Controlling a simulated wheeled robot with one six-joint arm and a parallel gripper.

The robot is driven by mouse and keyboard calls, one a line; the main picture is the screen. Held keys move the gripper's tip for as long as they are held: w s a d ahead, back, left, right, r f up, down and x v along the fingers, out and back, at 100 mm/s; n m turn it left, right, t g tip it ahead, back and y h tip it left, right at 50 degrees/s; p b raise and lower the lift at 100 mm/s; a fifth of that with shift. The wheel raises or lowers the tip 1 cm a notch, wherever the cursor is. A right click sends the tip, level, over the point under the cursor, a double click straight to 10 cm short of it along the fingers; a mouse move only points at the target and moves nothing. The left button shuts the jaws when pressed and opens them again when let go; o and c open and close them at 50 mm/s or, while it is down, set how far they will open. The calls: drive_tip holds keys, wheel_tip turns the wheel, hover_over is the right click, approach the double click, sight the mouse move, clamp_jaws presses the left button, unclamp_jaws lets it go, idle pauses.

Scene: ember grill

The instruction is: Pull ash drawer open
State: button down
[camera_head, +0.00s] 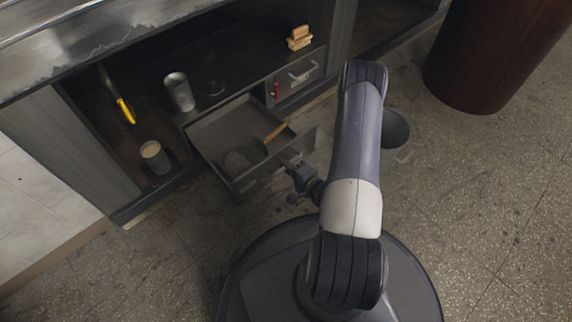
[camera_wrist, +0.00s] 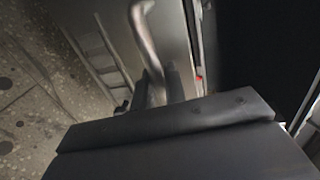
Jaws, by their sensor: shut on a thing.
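The ash drawer (camera_head: 223,127) is pulled out from the dark cabinet under the metal counter. A grey ash-like heap and a tool with a wooden handle (camera_head: 275,132) lie in it. My gripper (camera_head: 293,163) is at the drawer's front face, near its right end. In the wrist view my gripper's fingers (camera_wrist: 161,88) are closed around the lower part of a curved metal handle (camera_wrist: 145,35) on a grey panel. The fingertips are partly hidden by the wrist housing. In the head view my gripper hides most of the handle.
A closed drawer (camera_head: 299,77) with a handle is at the right. A grey bucket (camera_head: 396,129) stands on the floor right of my arm. A metal can (camera_head: 179,91), a cup (camera_head: 155,156) and a yellow-handled tool (camera_head: 125,110) are in the cabinet. A dark red barrel (camera_head: 490,55) stands at upper right.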

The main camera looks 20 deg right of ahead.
drive_tip(key=c, duration=1.6)
unclamp_jaws()
drive_tip(key=shift+o, duration=0.2)
drive_tip(key=shift+s, duration=0.1)
